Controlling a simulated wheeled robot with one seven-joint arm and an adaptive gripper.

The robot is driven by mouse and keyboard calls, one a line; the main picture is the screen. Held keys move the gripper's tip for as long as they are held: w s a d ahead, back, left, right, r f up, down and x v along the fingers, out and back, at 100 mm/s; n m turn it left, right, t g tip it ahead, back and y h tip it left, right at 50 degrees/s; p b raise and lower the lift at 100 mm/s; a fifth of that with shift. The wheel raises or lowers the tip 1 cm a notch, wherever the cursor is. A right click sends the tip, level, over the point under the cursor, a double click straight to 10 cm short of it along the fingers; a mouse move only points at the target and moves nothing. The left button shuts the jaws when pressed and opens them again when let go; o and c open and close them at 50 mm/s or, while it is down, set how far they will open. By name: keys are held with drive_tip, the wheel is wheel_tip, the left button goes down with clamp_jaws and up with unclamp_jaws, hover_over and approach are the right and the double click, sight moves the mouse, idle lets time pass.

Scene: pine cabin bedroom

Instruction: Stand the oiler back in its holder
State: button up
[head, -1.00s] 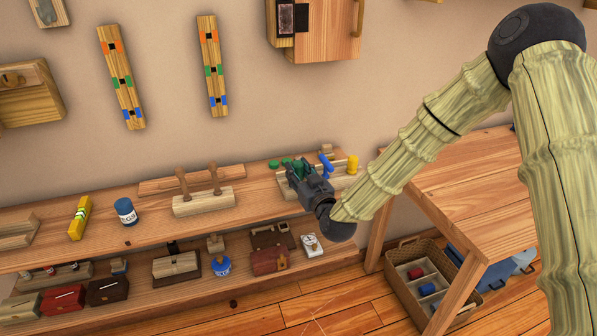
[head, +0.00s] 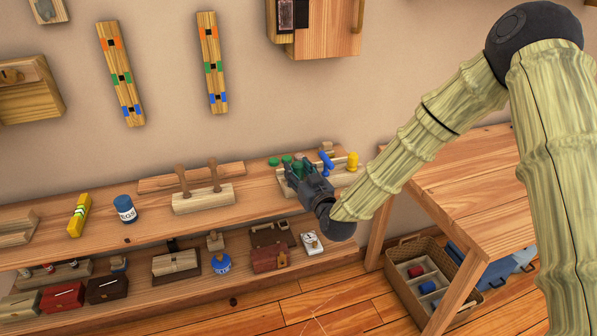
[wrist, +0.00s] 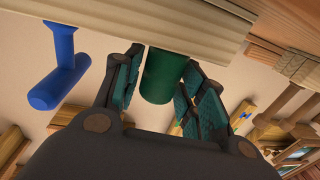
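My gripper (head: 297,170) is over the right part of the long shelf, at a pale wooden rack (head: 343,180). In the wrist view the rack's pale wood (wrist: 210,35) runs across the top. A green cylinder (wrist: 163,78) stands against it, between the two fingers of my gripper (wrist: 160,95). A gap shows on the cylinder's left side; the right finger overlaps its edge. I cannot tell for certain which thing is the oiler; my gripper hides much of that area.
A blue T-shaped handle (head: 326,164) stands on the rack beside my gripper, with a yellow piece (head: 352,161) farther right. A wooden holder with two pegs (head: 203,199) is to the left. A wooden table (head: 470,195) stands at right, with a basket (head: 405,255) below.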

drive_tip(key=shift+o, duration=0.8)
drive_tip(key=shift+s, duration=0.1)
drive_tip(key=v, duration=1.2)
drive_tip(key=shift+f, duration=0.1)
drive_tip(key=s+d+f+m+g+h+p, duration=0.1)
drive_tip(key=s+d+f+g+h+p, duration=0.2)
drive_tip(key=s+f, duration=0.65)
drive_tip(key=s+d+f+m+g+h+p, duration=0.15)
drive_tip(key=s+d+f+g, duration=0.35)
drive_tip(key=f, duration=0.7)
drive_tip(key=s+d+f+m+g+h+p, duration=0.1)
drive_tip(key=s+d+f+g, duration=0.1)
drive_tip(key=s, duration=0.6)
drive_tip(key=s+d+f+g+h+p, duration=0.1)
drive_tip(key=s+d+f+g+p, duration=0.1)
drive_tip(key=s, duration=0.7)
drive_tip(key=s+d+f+m+g+h+p, duration=0.1)
drive_tip(key=s+d+f+g, duration=0.2)
drive_tip(key=s, duration=0.5)
drive_tip(key=shift+s+d+f+m+g, duration=0.3)
drive_tip(key=shift+d+g, duration=0.4)
drive_tip(key=shift+d, duration=0.55)
